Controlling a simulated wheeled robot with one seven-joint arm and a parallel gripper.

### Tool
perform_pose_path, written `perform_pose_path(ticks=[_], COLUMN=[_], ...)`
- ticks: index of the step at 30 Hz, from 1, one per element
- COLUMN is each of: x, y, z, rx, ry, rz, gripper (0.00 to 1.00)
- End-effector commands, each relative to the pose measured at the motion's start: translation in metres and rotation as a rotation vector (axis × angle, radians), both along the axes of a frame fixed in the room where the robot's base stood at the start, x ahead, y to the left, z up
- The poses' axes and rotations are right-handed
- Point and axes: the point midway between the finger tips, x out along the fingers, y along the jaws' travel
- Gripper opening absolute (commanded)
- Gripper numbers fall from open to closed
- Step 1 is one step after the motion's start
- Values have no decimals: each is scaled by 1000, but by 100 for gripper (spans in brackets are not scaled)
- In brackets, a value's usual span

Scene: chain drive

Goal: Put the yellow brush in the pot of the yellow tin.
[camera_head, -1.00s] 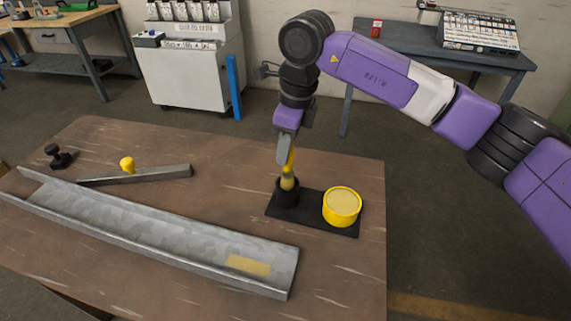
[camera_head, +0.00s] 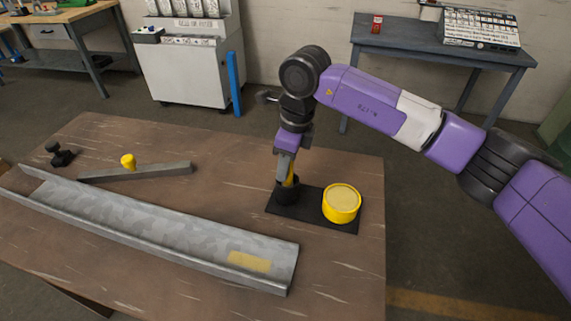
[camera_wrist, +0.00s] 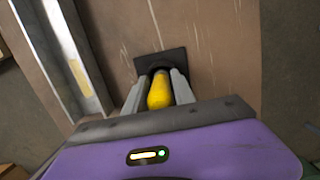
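The yellow brush (camera_head: 290,179) stands roughly upright with its lower end inside the black pot (camera_head: 288,194). The pot sits on the left part of a dark base plate, beside the yellow tin (camera_head: 341,205). My gripper (camera_head: 286,174) is just above the pot, its fingers on either side of the brush handle. In the wrist view the rounded yellow handle (camera_wrist: 160,91) lies between both fingers of my gripper (camera_wrist: 159,87), and they appear shut on it. The bristles are hidden inside the pot.
A long grey metal channel (camera_head: 150,220) with a yellowish patch lies across the table's front left. Behind it are a grey bar (camera_head: 150,173) with a yellow knob (camera_head: 128,161) and a small black object (camera_head: 59,154).

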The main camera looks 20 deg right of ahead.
Motion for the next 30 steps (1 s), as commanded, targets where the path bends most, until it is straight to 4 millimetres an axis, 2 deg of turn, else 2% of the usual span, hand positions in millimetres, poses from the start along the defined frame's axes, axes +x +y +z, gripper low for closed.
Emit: perform_pose_path(ticks=[10, 15, 19, 30], x=[0, 0, -1, -9], y=[0, -1, -4, -12], z=[1, 9, 29, 100], rx=[0, -1, -4, -2], ry=[0, -2, -5, -2], rz=[0, 0, 0, 0], gripper=[46, 46, 46, 46])
